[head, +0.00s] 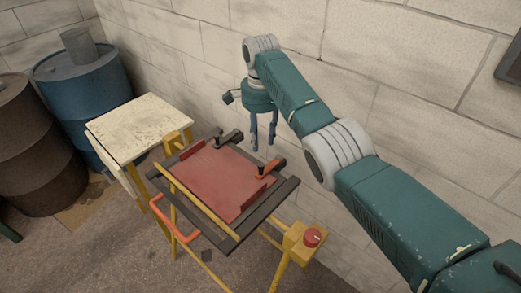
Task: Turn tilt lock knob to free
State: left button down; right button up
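A red round knob (312,237) with a small light mark sits on top of a yellow block at the right front corner of the frame bench (232,238). I take it for the tilt lock knob; its setting is too small to read. My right gripper (263,145) points down above the far right side of the bench, near the wall. Its two fingers are apart with nothing between them. It is well away from the knob, which nothing touches. My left gripper is not in the view.
A red panel (215,180) lies on the bench between dark rails. An orange-handled clamp (268,169) and a dark-handled clamp (229,138) stand at its edges. A pale worn table (138,127), a blue barrel (84,88) and a brown barrel (36,150) are left. A block wall runs behind.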

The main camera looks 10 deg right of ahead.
aim_at(312, 239)
jog(key=k, duration=1)
